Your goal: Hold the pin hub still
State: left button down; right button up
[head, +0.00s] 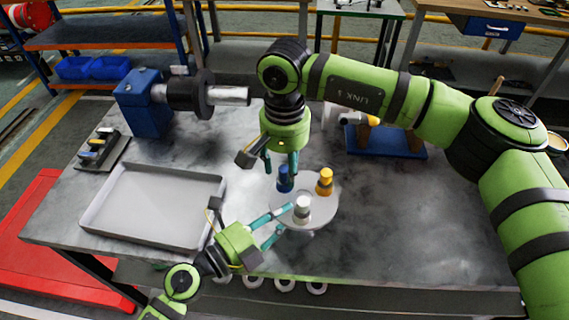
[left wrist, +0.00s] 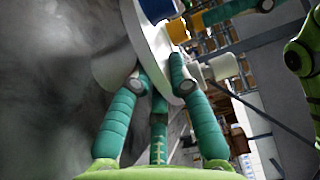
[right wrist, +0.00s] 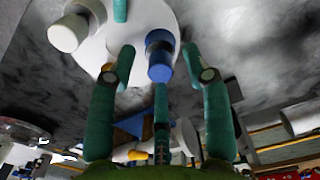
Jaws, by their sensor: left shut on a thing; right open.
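The pin hub (head: 322,205) is a pale round disc above the grey table. It carries a blue pin (head: 285,178), a yellow pin (head: 324,181) and a white pin (head: 303,207). My left gripper (head: 285,220) is shut on the near-left edge of the hub; the left wrist view shows its fingers against the disc (left wrist: 162,62). My right gripper (head: 281,165) is open, pointing down at the blue pin. In the right wrist view the blue pin (right wrist: 160,62) stands between its spread fingers; I cannot tell whether they touch it.
An empty grey tray (head: 150,205) lies at the left of the table. Behind it stand a blue machine with a shaft (head: 145,103) and a small dark holder (head: 102,148). A blue stand (head: 385,142) with a white and yellow part is behind the hub. The table's right side is clear.

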aim_at(284, 169)
pick_arm(q)
jog(key=shift+f, duration=0.1)
pick_arm(e)
notch_tip(284, 169, up, 12)
dwell(0.4)
pick_arm(q)
jog(key=c, duration=1.1)
grip_release()
pick_arm(e)
jog(key=shift+f, duration=0.1)
